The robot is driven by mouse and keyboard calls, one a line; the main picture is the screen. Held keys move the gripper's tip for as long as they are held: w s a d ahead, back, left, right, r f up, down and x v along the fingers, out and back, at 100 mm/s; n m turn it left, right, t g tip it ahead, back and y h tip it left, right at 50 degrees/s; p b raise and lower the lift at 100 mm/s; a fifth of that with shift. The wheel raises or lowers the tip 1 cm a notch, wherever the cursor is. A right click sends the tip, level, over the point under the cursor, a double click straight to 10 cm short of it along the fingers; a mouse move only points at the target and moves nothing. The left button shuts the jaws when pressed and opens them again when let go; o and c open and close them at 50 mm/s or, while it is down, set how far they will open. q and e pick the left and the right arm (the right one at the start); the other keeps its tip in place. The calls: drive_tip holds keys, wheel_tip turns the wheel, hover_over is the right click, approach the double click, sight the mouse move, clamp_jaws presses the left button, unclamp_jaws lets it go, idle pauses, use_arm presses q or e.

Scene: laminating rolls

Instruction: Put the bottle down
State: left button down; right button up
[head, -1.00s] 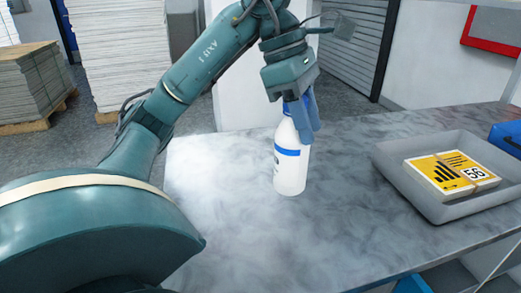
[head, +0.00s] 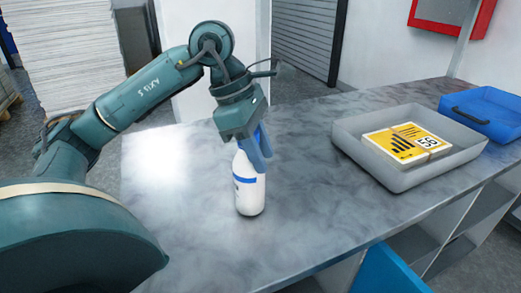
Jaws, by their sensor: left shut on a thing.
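A white bottle (head: 250,191) with a blue band stands upright at the left part of the grey marbled table (head: 310,215) in the head view. My left gripper (head: 254,150) comes down from above and is shut on the upper part of the bottle. Its blue fingers hide the bottle's top. The bottle's base looks at or very close to the table surface; I cannot tell whether it touches. My right gripper is not in view.
A grey tray (head: 344,147) holding a yellow and white packet (head: 404,142) marked 56 lies to the right. A blue case (head: 492,110) lies beyond it. The table is clear around the bottle. Open shelving (head: 455,245) shows below the table's front edge.

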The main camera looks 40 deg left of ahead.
use_arm(q)
drive_tip(key=c, duration=1.5)
unclamp_jaws()
drive_tip(key=shift+f, duration=0.2)
drive_tip(key=o, duration=0.5)
drive_tip(key=shift+r, duration=0.1)
drive_tip(key=shift+r, duration=0.3)
drive_tip(key=p+v, duration=0.2)
drive_tip(key=v, duration=0.9)
drive_tip(key=shift+s+a+r, duration=0.1)
drive_tip(key=shift+a+r, duration=0.05)
drive_tip(key=shift+r, duration=0.2)
